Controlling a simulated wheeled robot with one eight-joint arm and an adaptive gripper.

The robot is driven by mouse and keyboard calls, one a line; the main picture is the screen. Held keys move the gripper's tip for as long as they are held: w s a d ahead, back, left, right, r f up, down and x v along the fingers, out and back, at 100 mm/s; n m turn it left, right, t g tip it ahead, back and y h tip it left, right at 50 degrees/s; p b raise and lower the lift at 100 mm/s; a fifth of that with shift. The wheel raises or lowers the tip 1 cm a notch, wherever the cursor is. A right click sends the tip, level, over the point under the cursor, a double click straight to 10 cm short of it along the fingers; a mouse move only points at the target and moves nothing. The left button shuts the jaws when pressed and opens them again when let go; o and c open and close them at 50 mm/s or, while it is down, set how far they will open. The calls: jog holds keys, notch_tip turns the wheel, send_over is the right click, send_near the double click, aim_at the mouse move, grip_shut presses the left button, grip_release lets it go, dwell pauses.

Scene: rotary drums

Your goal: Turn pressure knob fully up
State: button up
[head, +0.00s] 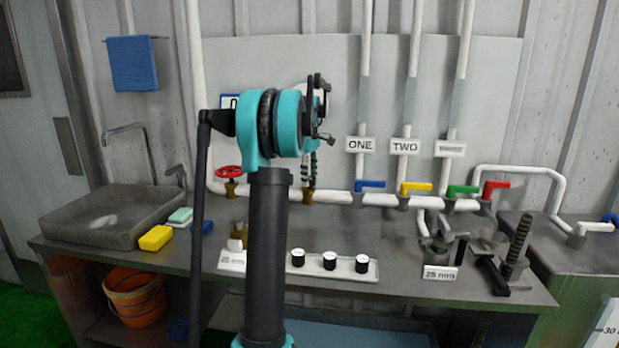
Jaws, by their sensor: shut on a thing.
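My gripper (319,108) is black and seen side-on at the upper middle, at the end of my teal and black arm. It is in front of the wall fitting, shut on what appears to be the pressure knob. The fingertips and the knob are mostly hidden, so the knob's turn cannot be read. A white round face (303,90), perhaps a gauge, shows partly behind the gripper. A dark green ribbed part (305,170) hangs below it, above a brass fitting (309,195) on the white pipe.
A red valve wheel (229,171) is left of my arm. Blue (370,184), yellow (415,187), green (462,190) and red (496,185) levers line the pipe at right. A panel of black knobs (329,261) lies on the bench. A sink (115,215) is at left.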

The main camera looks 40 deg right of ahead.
jog(key=m, duration=0.4)
jog(key=shift+m, duration=0.4)
jog(key=m, duration=0.4)
jog(key=shift+w, duration=0.1)
jog(key=m, duration=0.5)
jog(key=shift+g, duration=0.3)
jog(key=m, duration=0.4)
jog(key=shift+d, duration=0.1)
jog(key=shift+m, duration=0.3)
jog(key=o, duration=1.2)
jog(key=shift+c, duration=0.2)
